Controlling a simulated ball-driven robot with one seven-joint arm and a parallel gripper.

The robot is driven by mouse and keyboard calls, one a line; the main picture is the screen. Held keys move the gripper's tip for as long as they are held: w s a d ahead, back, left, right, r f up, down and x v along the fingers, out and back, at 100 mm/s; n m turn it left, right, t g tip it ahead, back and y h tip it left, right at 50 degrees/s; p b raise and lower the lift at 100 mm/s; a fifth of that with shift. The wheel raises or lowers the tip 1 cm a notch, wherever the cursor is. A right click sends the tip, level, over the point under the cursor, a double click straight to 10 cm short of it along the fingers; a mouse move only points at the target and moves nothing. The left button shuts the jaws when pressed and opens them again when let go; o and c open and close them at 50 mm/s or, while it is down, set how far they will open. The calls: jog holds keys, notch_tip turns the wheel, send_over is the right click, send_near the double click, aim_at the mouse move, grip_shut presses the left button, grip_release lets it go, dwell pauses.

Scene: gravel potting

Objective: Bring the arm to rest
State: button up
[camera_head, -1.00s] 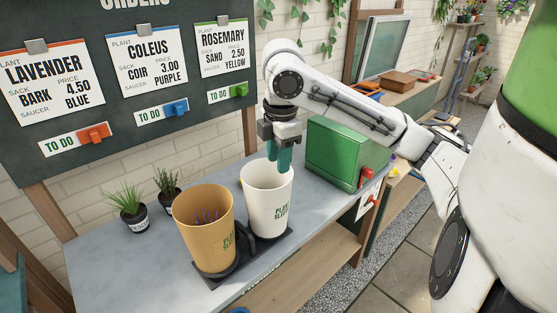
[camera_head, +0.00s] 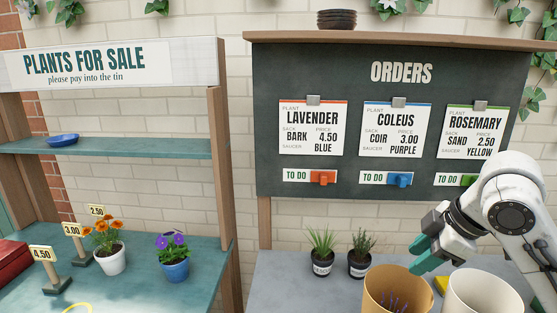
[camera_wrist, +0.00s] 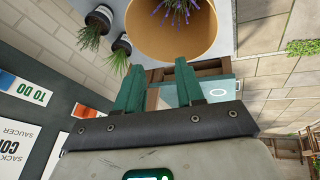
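My gripper (camera_head: 424,254) has teal fingers and is in the air at the right of the head view, pointing left, above and behind the tan pot's rim. In the wrist view my gripper (camera_wrist: 160,85) shows its two fingers apart with nothing between them. It is open and empty. My white arm comes in from the right edge, bent at the elbow.
A tan pot (camera_head: 380,290) with purple sprigs inside and a white pot (camera_head: 482,292) stand below my gripper. Two small black plant pots (camera_head: 322,268) are on the grey bench. The order board (camera_head: 400,180) hangs behind. A teal sale shelf (camera_head: 130,270) holds flowers and price signs.

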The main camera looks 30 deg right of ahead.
jog(key=w+a+f+m+t+y, duration=0.1)
jog(key=w+a+f, duration=0.2)
jog(key=a, duration=0.3)
jog(key=w+a+f+m+t+y, duration=0.1)
jog(key=w+a+f+m, duration=0.15)
jog(key=a, duration=0.25)
jog(key=s+a+f+m, duration=0.35)
jog(key=a+f, duration=0.45)
jog(key=f, duration=0.3)
jog(key=s+f+m+g+h, duration=0.1)
jog(key=s+f+g, duration=0.2)
jog(key=s+f, duration=0.4)
jog(key=s+d+f+m+g+h, duration=0.1)
jog(key=s+f+g+h, duration=0.1)
jog(key=s+f, duration=0.6)
jog(key=s+g, duration=0.1)
jog(key=s, duration=0.6)
jog(key=shift+d+f, duration=0.15)
